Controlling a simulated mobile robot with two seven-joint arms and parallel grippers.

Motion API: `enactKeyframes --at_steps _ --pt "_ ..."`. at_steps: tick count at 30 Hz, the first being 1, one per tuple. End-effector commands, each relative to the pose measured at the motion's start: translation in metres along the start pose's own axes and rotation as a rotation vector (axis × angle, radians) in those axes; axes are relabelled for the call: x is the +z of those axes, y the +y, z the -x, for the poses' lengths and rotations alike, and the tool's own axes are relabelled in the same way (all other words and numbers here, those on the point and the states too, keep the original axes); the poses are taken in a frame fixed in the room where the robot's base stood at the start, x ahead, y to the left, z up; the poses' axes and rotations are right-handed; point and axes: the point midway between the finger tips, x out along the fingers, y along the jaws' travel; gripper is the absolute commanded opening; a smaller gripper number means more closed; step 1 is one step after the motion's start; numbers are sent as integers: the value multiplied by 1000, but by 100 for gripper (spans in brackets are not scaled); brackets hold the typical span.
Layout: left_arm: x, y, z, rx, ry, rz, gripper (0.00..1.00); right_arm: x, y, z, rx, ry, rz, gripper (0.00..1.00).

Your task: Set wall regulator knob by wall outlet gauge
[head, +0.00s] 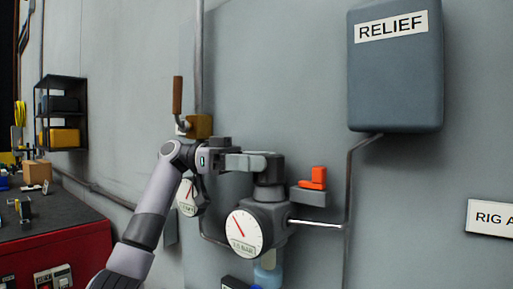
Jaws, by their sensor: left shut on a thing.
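The wall regulator (265,215) is a dark grey body on the wall with a grey knob (269,178) on top. My left gripper (266,162) reaches in from the left and is shut on the knob. A white gauge (245,232) with a red needle faces out from the regulator's front. Its needle points to the upper left; a label on its face ends in "BAR", but the small print is hard to read. A second white gauge (186,198) to the left is partly hidden behind my left arm. My right gripper is not in view.
A red-orange lever (313,179) sits right of the knob. A grey RELIEF box (396,85) hangs upper right. A red bench (70,245) stands at the lower left.

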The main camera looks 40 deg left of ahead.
Motion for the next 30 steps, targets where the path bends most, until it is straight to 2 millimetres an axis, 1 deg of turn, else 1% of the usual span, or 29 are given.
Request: enactKeyframes --at_steps 1,6,13,23,24,26,27,30 --pt "-5 -1 0 25 6 1 32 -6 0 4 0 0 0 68" --pt "-3 -2 0 84 4 1 32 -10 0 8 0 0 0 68" --pt "-2 -3 0 115 2 0 32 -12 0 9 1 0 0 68" --pt "-1 -3 0 116 1 0 32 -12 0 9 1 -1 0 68" --pt "-1 -3 0 116 1 0 65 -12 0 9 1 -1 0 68" --pt "-1 -3 0 116 1 0 85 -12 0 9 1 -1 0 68" --pt "-1 -3 0 115 1 0 87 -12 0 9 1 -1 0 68" --pt "-1 -3 0 114 2 0 87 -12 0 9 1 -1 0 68"
